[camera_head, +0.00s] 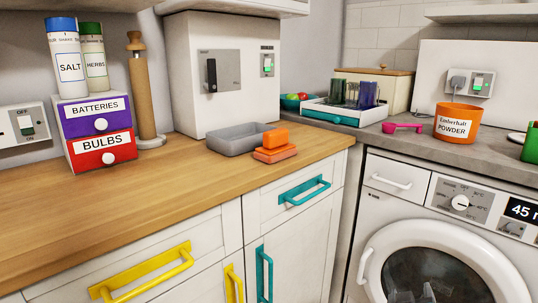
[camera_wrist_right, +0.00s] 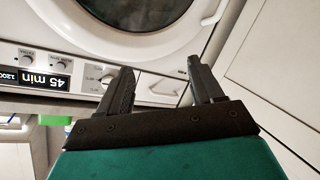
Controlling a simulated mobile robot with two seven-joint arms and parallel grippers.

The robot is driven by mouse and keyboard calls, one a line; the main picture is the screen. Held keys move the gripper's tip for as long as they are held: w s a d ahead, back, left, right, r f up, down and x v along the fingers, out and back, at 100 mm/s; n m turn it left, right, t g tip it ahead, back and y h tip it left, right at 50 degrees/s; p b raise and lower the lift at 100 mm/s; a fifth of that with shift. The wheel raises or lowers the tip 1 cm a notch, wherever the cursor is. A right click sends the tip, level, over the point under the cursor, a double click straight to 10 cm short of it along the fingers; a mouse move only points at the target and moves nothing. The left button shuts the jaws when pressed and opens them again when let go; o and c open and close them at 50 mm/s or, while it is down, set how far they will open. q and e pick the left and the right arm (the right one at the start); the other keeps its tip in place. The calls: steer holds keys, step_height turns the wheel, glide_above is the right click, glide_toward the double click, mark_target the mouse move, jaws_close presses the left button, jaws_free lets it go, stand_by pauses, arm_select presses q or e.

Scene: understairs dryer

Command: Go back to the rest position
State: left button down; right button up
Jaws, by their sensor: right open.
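My right gripper (camera_wrist_right: 160,66) is open in the right wrist view, with two dark fingers apart and nothing between them. The dryer (camera_wrist_right: 148,88) lies beyond the fingers, its round door at the top of that view. In the head view the dryer (camera_head: 380,208) stands at the lower right with its door closed. The tips of my right gripper (camera_head: 417,294) show small and dark at the bottom edge, in front of the door glass. My left gripper is not in view.
A wooden worktop (camera_head: 190,185) holds a grey tray (camera_head: 232,141) and orange sponge-like blocks (camera_head: 276,152). An orange powder tub (camera_head: 457,122) and a pink scoop (camera_head: 402,128) stand on the counter above the dryer. Yellow (camera_head: 142,272) and teal (camera_head: 304,190) handles project from the cabinets.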

steer(key=s+a+f+n+g+y, duration=0.1)
steer(key=s+a+f+y, duration=0.2)
steer(key=s+a+y, duration=0.5)
steer(key=s+a+f+n+g+y, duration=0.15)
steer(key=s+a+y, duration=0.25)
steer(key=s+a, duration=0.7)
arm_select(q)
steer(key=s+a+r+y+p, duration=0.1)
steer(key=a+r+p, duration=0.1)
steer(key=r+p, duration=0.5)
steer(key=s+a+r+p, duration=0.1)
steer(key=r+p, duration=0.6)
steer(key=p, duration=0.8)
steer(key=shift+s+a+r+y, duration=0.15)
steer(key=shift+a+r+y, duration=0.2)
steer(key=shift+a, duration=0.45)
arm_select(e)
steer(key=d+r+h, duration=0.2)
steer(key=d+r, duration=0.2)
steer(key=r, duration=0.9)
steer(key=shift+s+r, duration=0.25)
steer(key=shift+r, duration=0.15)
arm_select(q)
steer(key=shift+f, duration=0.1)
arm_select(e)
steer(key=shift+t, duration=0.25)
